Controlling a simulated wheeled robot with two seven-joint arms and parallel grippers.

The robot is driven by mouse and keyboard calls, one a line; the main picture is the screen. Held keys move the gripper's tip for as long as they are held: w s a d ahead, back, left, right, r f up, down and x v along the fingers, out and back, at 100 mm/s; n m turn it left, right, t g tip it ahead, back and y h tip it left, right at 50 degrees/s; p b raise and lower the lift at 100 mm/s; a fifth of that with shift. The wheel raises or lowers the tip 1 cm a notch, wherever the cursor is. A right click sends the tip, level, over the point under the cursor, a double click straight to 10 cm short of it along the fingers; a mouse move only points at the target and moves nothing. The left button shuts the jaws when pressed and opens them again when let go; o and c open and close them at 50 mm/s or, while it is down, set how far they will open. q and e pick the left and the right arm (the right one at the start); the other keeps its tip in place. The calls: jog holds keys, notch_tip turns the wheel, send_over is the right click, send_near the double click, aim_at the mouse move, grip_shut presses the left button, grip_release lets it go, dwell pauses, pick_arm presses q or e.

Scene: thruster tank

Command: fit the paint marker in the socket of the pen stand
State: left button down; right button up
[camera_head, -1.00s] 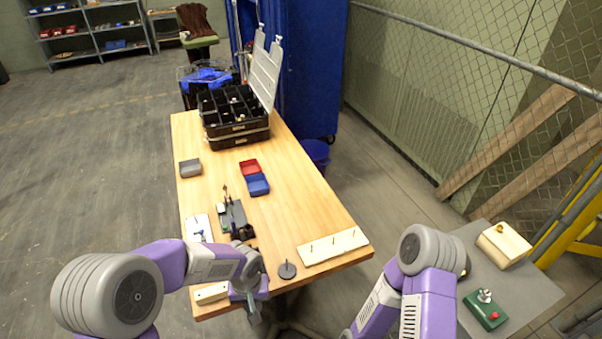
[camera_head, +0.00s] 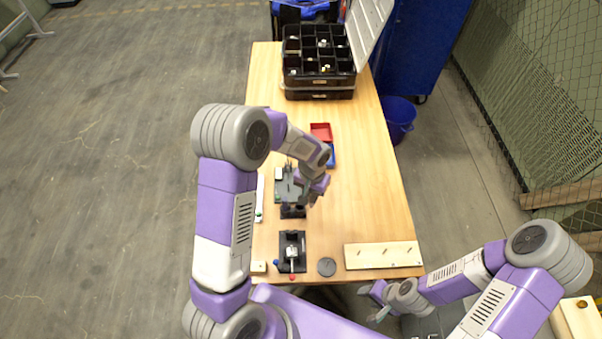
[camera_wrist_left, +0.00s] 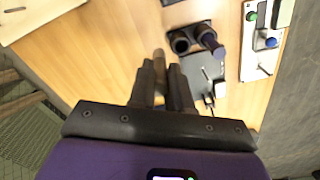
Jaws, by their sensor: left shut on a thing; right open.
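The dark pen stand (camera_head: 292,212) is on the table, just below my left gripper in the head view. In the left wrist view the pen stand (camera_wrist_left: 181,43) shows round openings, and a dark blue cylinder (camera_wrist_left: 209,40) stands at one of them. My left gripper (camera_head: 310,195) is above the table close to the stand. In the left wrist view its fingers (camera_wrist_left: 160,75) are shut on a slim brownish thing, mostly hidden between them; I cannot tell for sure that it is the paint marker. My right gripper (camera_head: 378,302) is open and empty, off the table's front right corner.
A grey tray (camera_head: 283,192) lies beside the stand. A black fixture (camera_head: 292,240), a grey disc (camera_head: 326,267) and a pale pegged board (camera_head: 382,256) are near the front edge. A red bin (camera_head: 320,131) and a compartment case (camera_head: 318,92) stand farther back. The table's right middle is clear.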

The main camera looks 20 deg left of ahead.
pick_arm(q)
jog(key=shift+w+a+f+b, duration=0.3)
jog(key=shift+a+f, duration=0.5)
jog(key=shift+a, duration=0.3)
jog(key=shift+w+a+f+b, duration=0.15)
jog(key=shift+a+f+b, duration=0.1)
jog(key=shift+a+f, duration=0.65)
pick_arm(e)
jog(key=shift+w, duration=0.1)
pick_arm(q)
jog(key=shift+s+a+r, duration=0.15)
jog(key=shift+r, duration=0.05)
pick_arm(e)
jog(key=shift+f, duration=0.15)
pick_arm(q)
jog(key=shift+f+b, duration=0.2)
jog(key=shift+b, duration=0.2)
pick_arm(e)
jog(key=shift+f, duration=0.25)
pick_arm(q)
jog(key=shift+f, duration=0.15)
pick_arm(e)
jog(key=shift+f, duration=0.15)
pick_arm(q)
jog(key=shift+f+b, duration=0.55)
jog(key=shift+b, duration=0.05)
pick_arm(e)
jog(key=shift+f, duration=0.5)
